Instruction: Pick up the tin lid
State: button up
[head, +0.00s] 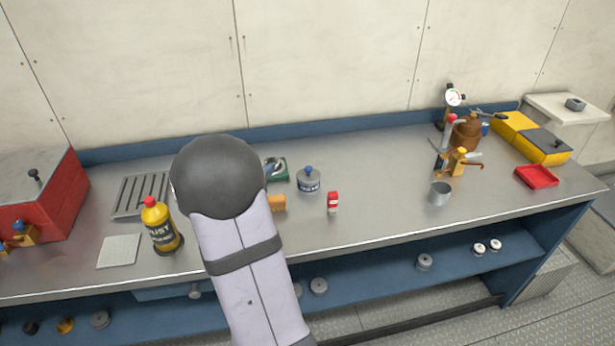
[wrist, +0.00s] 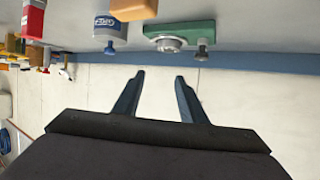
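In the head view a small grey tin (head: 308,186) with a blue knob on its top stands on the bench, right of my arm. In the wrist view, which looks upside down, a grey tin (wrist: 108,36) with a blue label appears at the top. I cannot clearly make out a separate loose tin lid. My gripper (wrist: 160,76) is open and empty, its two fingers apart with pale wall behind them. It touches nothing in the wrist view. In the head view my arm hides the gripper.
A green block (wrist: 180,36) with metal fittings, an orange block (head: 278,202) and a red-and-white box (head: 333,201) stand near the tin. A yellow bottle (head: 161,228) stands left of my arm. A grey cup (head: 439,193) is farther right, with clear bench between it and the box.

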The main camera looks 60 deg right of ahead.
aim_at(308, 168)
jog(key=s+d+f+m+g+h, duration=0.1)
jog(key=s+d+f+m+g, duration=0.2)
jog(key=s, duration=0.5)
jog(key=shift+g, duration=0.6)
jog(key=shift+w+r+p+x, duration=0.1)
jog(key=shift+r+p+x, duration=0.1)
jog(key=shift+x, duration=1.15)
jog(key=shift+w+r+p+x, duration=0.1)
jog(key=shift+p+x, duration=0.15)
jog(key=shift+x, duration=1.15)
jog(key=shift+w+r+p+x, duration=0.1)
jog(key=shift+r+p+x, duration=0.1)
jog(key=shift+x, duration=1.15)
jog(key=shift+d, duration=0.15)
jog(key=shift+c, duration=0.3)
grip_shut()
